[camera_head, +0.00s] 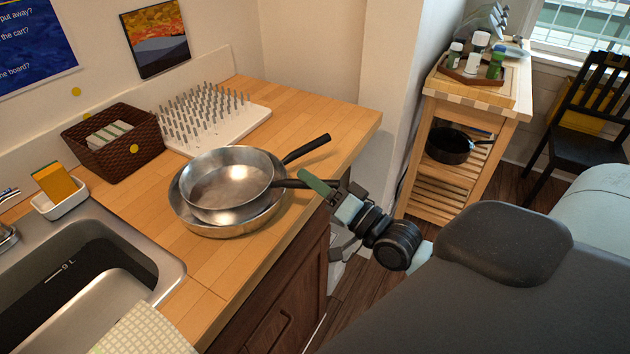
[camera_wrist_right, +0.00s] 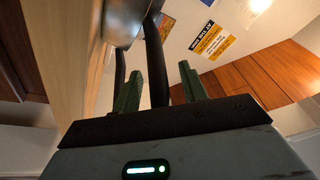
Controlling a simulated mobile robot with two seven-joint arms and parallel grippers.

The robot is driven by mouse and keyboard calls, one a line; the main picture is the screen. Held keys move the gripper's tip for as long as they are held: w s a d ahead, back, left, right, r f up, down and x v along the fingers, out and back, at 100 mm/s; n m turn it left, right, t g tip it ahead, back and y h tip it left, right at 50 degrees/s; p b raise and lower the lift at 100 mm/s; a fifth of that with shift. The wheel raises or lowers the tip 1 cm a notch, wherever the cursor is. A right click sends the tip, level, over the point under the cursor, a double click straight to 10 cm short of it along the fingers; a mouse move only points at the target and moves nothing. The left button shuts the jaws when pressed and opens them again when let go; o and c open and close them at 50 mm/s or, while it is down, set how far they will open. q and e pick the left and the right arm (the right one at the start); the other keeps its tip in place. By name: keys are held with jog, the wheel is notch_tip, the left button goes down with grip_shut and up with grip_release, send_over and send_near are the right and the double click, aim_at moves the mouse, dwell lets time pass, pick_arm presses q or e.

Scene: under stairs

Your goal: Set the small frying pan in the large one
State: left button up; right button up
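The small frying pan (camera_head: 228,187), shiny steel with a dark handle, sits in the large frying pan (camera_head: 195,228) on the wooden counter, its rim standing above the large pan's rim. Its base is hidden, so I cannot tell if it lies flat. The large pan's black handle (camera_head: 307,149) points to the upper right. My right gripper (camera_head: 322,190) is at the small pan's handle end, past the counter edge. In the right wrist view, the green fingers (camera_wrist_right: 162,85) stand apart with a black handle (camera_wrist_right: 155,60) between them and a gap beside it. My left gripper is out of view.
A white peg rack (camera_head: 245,118) and brown basket (camera_head: 112,150) stand behind the pans. A sink (camera_head: 150,255) with a sponge holder (camera_head: 60,205) is at the left. A wooden cart (camera_head: 475,100) holding a black pan (camera_head: 448,147) stands at the right. Counter in front of the pans is bare.

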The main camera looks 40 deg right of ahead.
jog(key=shift+r, duration=0.3)
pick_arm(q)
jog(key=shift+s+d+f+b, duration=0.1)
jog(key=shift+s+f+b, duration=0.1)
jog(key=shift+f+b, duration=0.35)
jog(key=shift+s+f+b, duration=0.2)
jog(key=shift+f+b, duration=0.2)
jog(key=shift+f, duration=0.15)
pick_arm(e)
jog(key=v, duration=1.2)
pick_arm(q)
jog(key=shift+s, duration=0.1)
pick_arm(e)
jog(key=s+a+f+n+g+h, duration=0.1)
jog(key=s+a+f+n+g, duration=0.15)
jog(key=f, duration=0.65)
jog(key=s+a+f+n+g+h, duration=0.1)
jog(key=s+f+g, duration=0.25)
jog(key=f, duration=0.65)
jog(key=s+a+f+n+g, duration=0.2)
jog(key=s+a+f+g, duration=0.1)
jog(key=s+a+f, duration=0.2)
jog(key=s+a+f+n+g+h, duration=0.1)
jog(key=s+a+f+n+g, duration=0.2)
jog(key=s+f, duration=0.6)
jog(key=shift+s+a+f+n+g, duration=0.3)
jog(key=shift+s+a+n+g, duration=0.1)
jog(key=shift+s+a, duration=0.7)
